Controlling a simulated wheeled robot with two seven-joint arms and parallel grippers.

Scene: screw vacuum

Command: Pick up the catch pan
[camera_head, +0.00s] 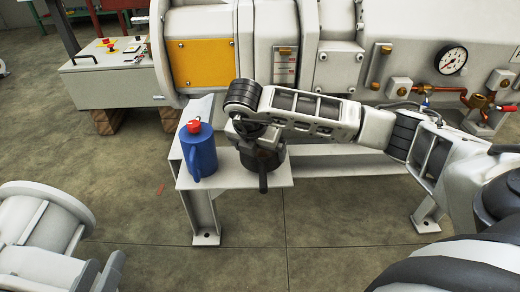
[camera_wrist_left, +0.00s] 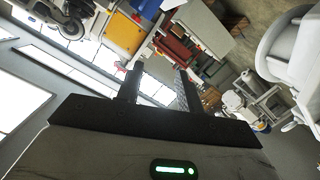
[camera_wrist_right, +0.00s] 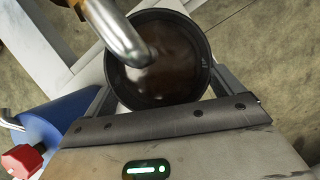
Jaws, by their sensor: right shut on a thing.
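The catch pan (camera_head: 268,160) is a dark round vessel at the white shelf under the machine, partly hidden by my right arm in the head view. In the right wrist view the pan (camera_wrist_right: 160,85) shows brown, shiny contents, and a bent metal pipe (camera_wrist_right: 118,32) reaches over its mouth. My right gripper (camera_wrist_right: 165,95) is shut on the pan, one finger on each side of it. My left gripper (camera_wrist_left: 158,80) is open and empty in the left wrist view.
A blue can (camera_head: 201,158) with a red cap stands on the shelf (camera_head: 228,178) just left of the pan. The machine body (camera_head: 345,45) rises behind. The floor (camera_head: 150,240) in front of the shelf is clear.

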